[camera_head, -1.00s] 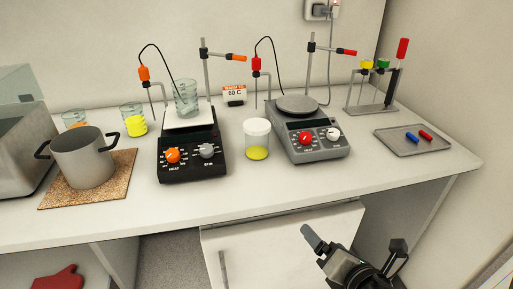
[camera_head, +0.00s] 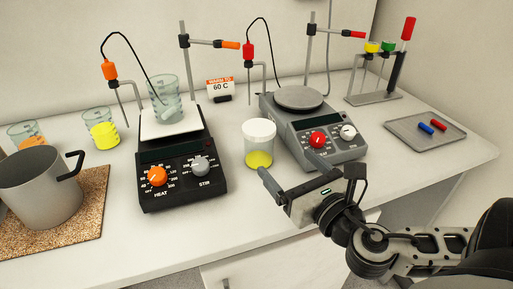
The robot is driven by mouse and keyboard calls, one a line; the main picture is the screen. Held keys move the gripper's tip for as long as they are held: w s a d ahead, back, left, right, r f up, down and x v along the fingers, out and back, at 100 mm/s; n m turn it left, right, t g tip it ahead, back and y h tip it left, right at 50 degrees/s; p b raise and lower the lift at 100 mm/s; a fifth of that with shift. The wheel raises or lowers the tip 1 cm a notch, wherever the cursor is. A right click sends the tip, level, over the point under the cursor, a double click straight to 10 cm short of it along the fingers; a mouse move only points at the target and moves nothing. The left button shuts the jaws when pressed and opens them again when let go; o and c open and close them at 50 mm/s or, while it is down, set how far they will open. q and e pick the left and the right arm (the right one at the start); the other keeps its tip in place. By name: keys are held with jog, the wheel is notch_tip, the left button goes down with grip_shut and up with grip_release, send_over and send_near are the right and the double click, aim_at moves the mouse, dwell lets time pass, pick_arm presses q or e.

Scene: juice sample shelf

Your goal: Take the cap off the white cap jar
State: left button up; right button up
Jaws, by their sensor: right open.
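The white cap jar (camera_head: 259,150) stands upright on the bench between the two hotplates, with yellow liquid in its lower part. Its white cap (camera_head: 259,128) sits on top. My right gripper (camera_head: 288,172) is just in front of and to the right of the jar, low near the bench's front part. Its fingers are open, with one fingertip close to the jar's lower front; I cannot tell whether it touches. Nothing shows between the fingers. My left gripper is not in view.
A black hotplate (camera_head: 180,178) bearing a beaker (camera_head: 164,100) stands left of the jar. A grey hotplate (camera_head: 330,147) stands close on the right. A pot (camera_head: 38,190) is at far left, and a tray (camera_head: 405,135) with small stir bars at right. Probe stands rise behind.

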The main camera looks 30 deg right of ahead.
aim_at(267, 142)
jog(key=w, duration=0.4)
jog(key=w+p, duration=0.1)
jog(key=w, duration=0.2)
jog(key=shift+d, duration=0.25)
jog(key=shift+w+d+f+p, duration=0.15)
jog(key=shift+w+f, duration=0.05)
jog(key=shift+w, duration=1.2)
jog(key=shift+w+d+f+p, duration=0.1)
jog(key=shift+w+f+p, duration=0.05)
jog(key=shift+w, duration=1.2)
jog(key=c, duration=1.1)
